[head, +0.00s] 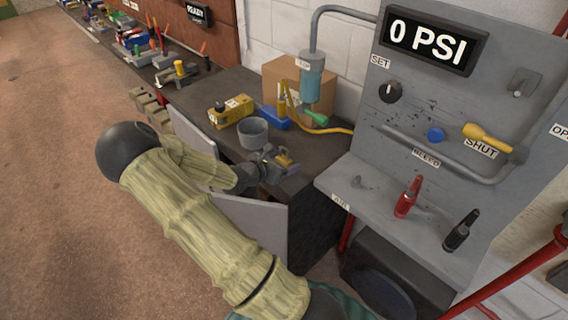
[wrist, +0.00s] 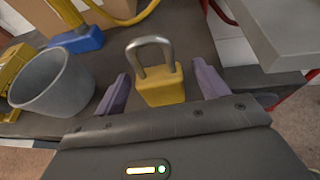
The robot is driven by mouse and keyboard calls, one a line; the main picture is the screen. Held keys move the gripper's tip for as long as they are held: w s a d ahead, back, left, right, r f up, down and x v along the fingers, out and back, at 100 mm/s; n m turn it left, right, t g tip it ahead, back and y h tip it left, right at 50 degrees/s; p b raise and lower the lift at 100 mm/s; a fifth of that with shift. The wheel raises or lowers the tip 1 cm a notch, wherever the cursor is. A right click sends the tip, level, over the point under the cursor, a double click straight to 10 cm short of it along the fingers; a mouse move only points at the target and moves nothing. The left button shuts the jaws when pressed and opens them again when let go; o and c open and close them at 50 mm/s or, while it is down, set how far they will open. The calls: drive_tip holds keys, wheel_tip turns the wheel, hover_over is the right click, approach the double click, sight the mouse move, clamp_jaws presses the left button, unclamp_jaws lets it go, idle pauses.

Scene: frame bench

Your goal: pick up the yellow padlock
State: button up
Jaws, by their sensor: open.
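The yellow padlock (wrist: 163,90) stands on the dark bench top with its grey shackle upward. In the wrist view it is between the two purple fingers of my gripper (wrist: 161,72), with a gap visible on each side. My gripper is open and holds nothing. In the head view the padlock (head: 285,160) shows as a small yellow patch at my gripper (head: 280,164), partly hidden by it, near the bench's right front corner.
A grey cup (head: 253,133) stands close to my gripper. Behind are a yellow box-shaped device (head: 232,110), a blue block (head: 272,117), a yellow hose (head: 330,129) and a cardboard box (head: 292,78). A grey gauge panel with a shelf (head: 385,205) borders the right.

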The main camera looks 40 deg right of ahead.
drive_tip(key=x, duration=0.3)
drive_tip(key=shift+f, duration=0.1)
drive_tip(key=shift+a, duration=0.1)
drive_tip(key=c, duration=1.2)
wheel_tip(320, 180, up, 10)
drive_tip(key=shift+r, duration=0.1)
idle(0.3)
